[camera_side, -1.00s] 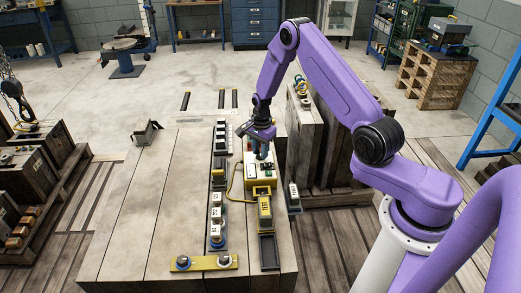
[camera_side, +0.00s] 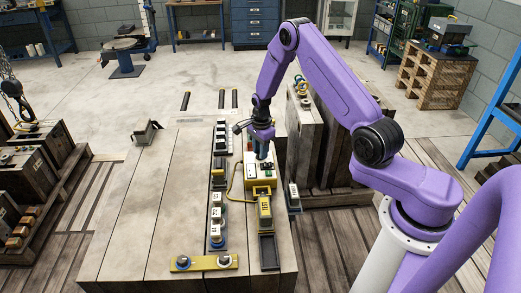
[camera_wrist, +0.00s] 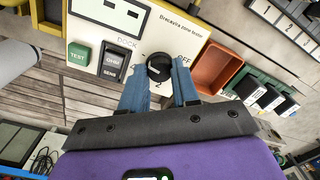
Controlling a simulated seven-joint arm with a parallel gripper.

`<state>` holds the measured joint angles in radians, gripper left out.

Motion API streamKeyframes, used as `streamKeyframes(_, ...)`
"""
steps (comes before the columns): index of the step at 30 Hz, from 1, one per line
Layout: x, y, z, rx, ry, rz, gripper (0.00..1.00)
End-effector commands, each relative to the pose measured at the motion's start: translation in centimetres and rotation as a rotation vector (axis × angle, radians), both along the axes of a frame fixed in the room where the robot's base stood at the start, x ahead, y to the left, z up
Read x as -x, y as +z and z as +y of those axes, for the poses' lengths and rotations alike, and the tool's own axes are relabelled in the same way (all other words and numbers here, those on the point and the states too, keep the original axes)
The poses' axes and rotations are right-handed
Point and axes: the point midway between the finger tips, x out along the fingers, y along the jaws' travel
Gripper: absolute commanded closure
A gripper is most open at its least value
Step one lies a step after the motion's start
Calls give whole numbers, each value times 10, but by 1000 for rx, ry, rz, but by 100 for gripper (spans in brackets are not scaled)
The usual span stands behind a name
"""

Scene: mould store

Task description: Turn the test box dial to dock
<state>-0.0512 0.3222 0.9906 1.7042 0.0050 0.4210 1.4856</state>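The test box (camera_side: 262,182) is a cream box on the wooden bench in the side view. Its face fills the top of the wrist view (camera_wrist: 110,32), with a display, a green TEST button (camera_wrist: 78,53) and a black switch (camera_wrist: 115,62). The round black dial (camera_wrist: 159,68) has DOCK printed up and left of it and OFF to its right. My gripper (camera_wrist: 162,70) points down at the box; its blue fingers sit on both sides of the dial, apparently touching it. It also shows in the side view (camera_side: 262,157). I cannot tell where the dial's pointer aims.
An orange tray (camera_wrist: 214,68) is right of the dial in the wrist view. A yellow handheld unit (camera_side: 264,210) and a yellow cable (camera_side: 231,186) lie close to the box. A strip of numbered blocks (camera_side: 216,212) runs to its left.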

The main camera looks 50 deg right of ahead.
Motion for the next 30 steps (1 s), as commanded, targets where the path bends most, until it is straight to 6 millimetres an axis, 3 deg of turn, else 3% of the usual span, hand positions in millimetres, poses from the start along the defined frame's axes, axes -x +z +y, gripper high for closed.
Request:
streamKeyframes(1,-1,1,0,0,-2,-2,55)
streamKeyframes(2,-1,1,0,0,-2,-2,45)
streamKeyframes(11,0,1,0,0,0,-1,45)
streamKeyframes(16,0,11,0,1,0,-3,45)
streamKeyframes(30,1,99,0,1,0,-7,45)
